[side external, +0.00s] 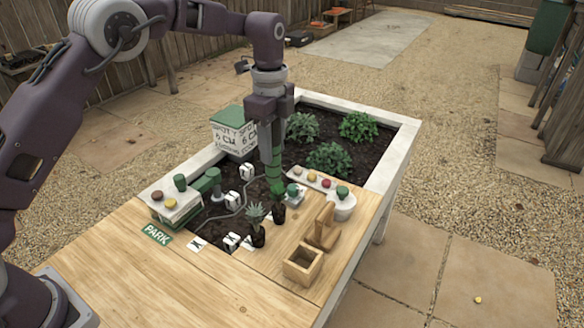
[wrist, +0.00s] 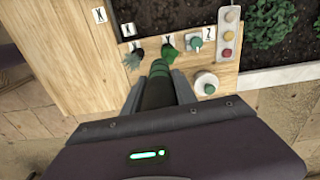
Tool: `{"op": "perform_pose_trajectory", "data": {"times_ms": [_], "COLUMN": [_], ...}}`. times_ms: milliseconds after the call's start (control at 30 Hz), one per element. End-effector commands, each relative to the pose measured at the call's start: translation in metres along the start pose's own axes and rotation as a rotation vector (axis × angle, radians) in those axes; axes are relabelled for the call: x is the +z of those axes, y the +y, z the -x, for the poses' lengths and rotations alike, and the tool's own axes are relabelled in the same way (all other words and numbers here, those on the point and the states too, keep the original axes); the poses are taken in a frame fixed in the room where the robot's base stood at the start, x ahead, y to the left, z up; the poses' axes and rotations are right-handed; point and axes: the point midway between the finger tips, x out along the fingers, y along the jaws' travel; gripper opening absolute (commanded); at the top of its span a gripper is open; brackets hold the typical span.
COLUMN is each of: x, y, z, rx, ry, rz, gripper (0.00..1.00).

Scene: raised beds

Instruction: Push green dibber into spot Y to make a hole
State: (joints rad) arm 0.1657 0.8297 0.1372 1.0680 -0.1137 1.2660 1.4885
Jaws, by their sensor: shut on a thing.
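My gripper (side external: 270,155) points down over the soil of the raised bed and is shut on the green dibber (side external: 273,174). The dibber hangs roughly upright, its lower end close to a small dark-potted green plant (side external: 278,208); whether it touches soil cannot be told. In the wrist view the dibber (wrist: 157,82) sits between the two fingers of my gripper (wrist: 158,88). White letter markers show there: one at the upper left (wrist: 99,15), one beside it (wrist: 128,30) and one reading Z (wrist: 209,33). I cannot tell surely which marker reads Y.
A second small potted plant (side external: 256,230) stands near the wooden board. A white holder with coloured knobs (side external: 310,180), a wooden stand (side external: 325,228) and an open wooden box (side external: 303,266) lie right. A lettered box with green lid (side external: 233,132) stands behind. Leafy plants (side external: 328,158) fill the far bed.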

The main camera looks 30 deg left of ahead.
Motion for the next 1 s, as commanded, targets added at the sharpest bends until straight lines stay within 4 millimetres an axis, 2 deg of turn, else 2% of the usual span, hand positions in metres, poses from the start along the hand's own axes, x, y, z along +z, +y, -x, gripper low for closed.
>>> {"op": "perform_pose_trajectory", "data": {"times_ms": [33, 133, 433, 567, 833, 1000], "x": [0.015, 0.042, 0.101, 0.099, 0.099, 0.100], "y": [-0.007, -0.019, -0.038, -0.037, -0.038, -0.039], "z": [0.000, 0.001, 0.004, -0.023, -0.093, -0.129], "rx": [-0.002, -0.006, -0.018, -0.013, -0.011, -0.014], "ry": [-0.001, -0.001, -0.005, -0.004, -0.005, -0.005], "rz": [0.027, 0.069, 0.146, 0.144, 0.143, 0.143], "gripper": [0.00, 0.00, 0.00, 0.00, 0.00, 0.00]}}
